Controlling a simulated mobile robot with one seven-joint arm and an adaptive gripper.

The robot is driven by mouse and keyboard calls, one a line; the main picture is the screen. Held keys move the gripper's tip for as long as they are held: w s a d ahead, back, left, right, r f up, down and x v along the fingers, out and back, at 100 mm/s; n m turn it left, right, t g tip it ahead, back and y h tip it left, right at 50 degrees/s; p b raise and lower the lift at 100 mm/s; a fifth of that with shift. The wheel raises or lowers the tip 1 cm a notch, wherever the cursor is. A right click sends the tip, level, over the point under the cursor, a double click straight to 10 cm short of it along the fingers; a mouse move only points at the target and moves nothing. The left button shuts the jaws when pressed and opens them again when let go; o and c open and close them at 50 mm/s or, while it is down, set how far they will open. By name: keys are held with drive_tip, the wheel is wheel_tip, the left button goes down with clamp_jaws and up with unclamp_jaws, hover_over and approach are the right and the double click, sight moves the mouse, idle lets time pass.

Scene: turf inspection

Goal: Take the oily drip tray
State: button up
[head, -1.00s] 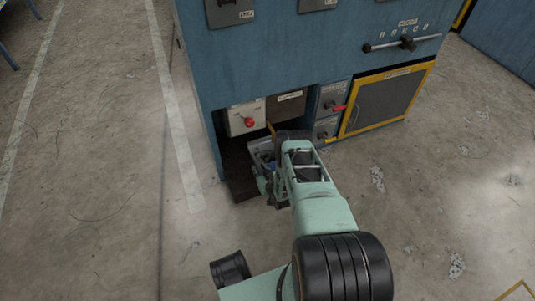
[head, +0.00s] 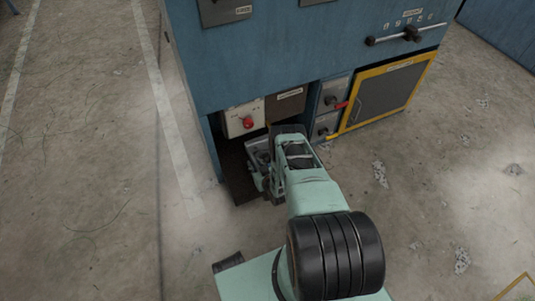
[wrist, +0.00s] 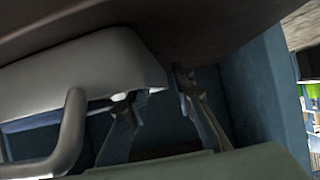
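My arm reaches into a low recess in the blue cabinet, and my gripper (head: 262,165) is inside it near the dark floor plate (head: 238,178). In the wrist view, the two fingers of my gripper (wrist: 157,88) stand apart, with the end of a light grey body (wrist: 85,75) close to their tips. This body has a bent grey handle (wrist: 72,135) at the left. I cannot tell for sure whether it is the drip tray, or whether the fingers touch it. My arm hides part of the recess in the head view.
Above the recess are a pale box with a red knob (head: 248,122) and a brown panel (head: 287,104). A yellow-framed door (head: 385,92) is to the right. A blue wall (wrist: 262,105) is close beside the fingers. The concrete floor (head: 90,200) at left is clear.

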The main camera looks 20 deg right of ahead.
drive_tip(key=shift+s, duration=0.1)
clamp_jaws()
drive_tip(key=shift+r, duration=0.15)
idle(0.3)
